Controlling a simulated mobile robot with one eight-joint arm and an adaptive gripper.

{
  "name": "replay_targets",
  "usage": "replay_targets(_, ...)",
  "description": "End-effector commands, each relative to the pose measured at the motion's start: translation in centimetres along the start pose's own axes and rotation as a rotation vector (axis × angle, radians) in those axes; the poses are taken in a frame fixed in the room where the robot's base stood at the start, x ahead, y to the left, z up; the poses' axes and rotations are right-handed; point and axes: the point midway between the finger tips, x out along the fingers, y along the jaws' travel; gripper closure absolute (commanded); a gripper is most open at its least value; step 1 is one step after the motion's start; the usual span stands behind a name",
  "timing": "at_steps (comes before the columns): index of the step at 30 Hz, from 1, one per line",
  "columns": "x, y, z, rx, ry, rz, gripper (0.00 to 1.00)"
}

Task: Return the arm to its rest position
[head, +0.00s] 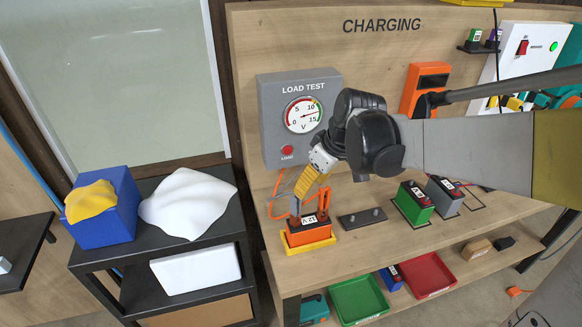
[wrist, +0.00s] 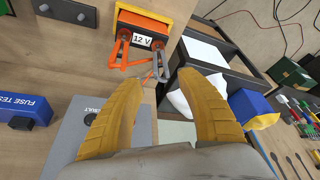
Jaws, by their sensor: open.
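My arm reaches in from the right in the head view, with its elbow in front of the charging board. My gripper (head: 305,188) has yellow fingers pointing down and left, just above an orange 12 V battery (head: 308,236). In the wrist view my gripper (wrist: 160,85) is open, with nothing between its fingers. The battery (wrist: 150,22) sits on a yellow base. An orange clamp (head: 324,204) and a grey clamp (head: 295,207) stand on top of it. The fingertips overlap the grey clamp's line of sight in the head view; I cannot tell if they touch.
The load test box (head: 270,110) with its gauge and red button stands behind the gripper. Green (head: 412,204) and grey (head: 444,196) batteries stand to the right on the bench. A black cart (head: 85,255) with a blue box (head: 115,210) and white cloth (head: 188,203) is at left.

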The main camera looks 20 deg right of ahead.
Motion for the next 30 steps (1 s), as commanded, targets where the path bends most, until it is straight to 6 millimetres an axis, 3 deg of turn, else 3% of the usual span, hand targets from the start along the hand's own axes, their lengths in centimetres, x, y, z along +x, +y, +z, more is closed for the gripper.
replay_targets(6, 0.0, -0.1, 0.1, 0.004, 0.0, 0.003, 0.55)
replay_targets(10, -0.3, -1.4, 1.4, 0.047, 0.009, 0.033, 0.55)
replay_targets(18, -0.7, -6.9, 8.2, 0.27, 0.094, 0.173, 0.55)
replay_targets(22, -0.1, -8.7, 11.3, 0.364, 0.153, 0.222, 0.55)
replay_targets(25, 0.4, -9.5, 12.9, 0.415, 0.19, 0.243, 0.55)
replay_targets(30, 0.7, -10.0, 14.0, 0.456, 0.221, 0.258, 0.55)
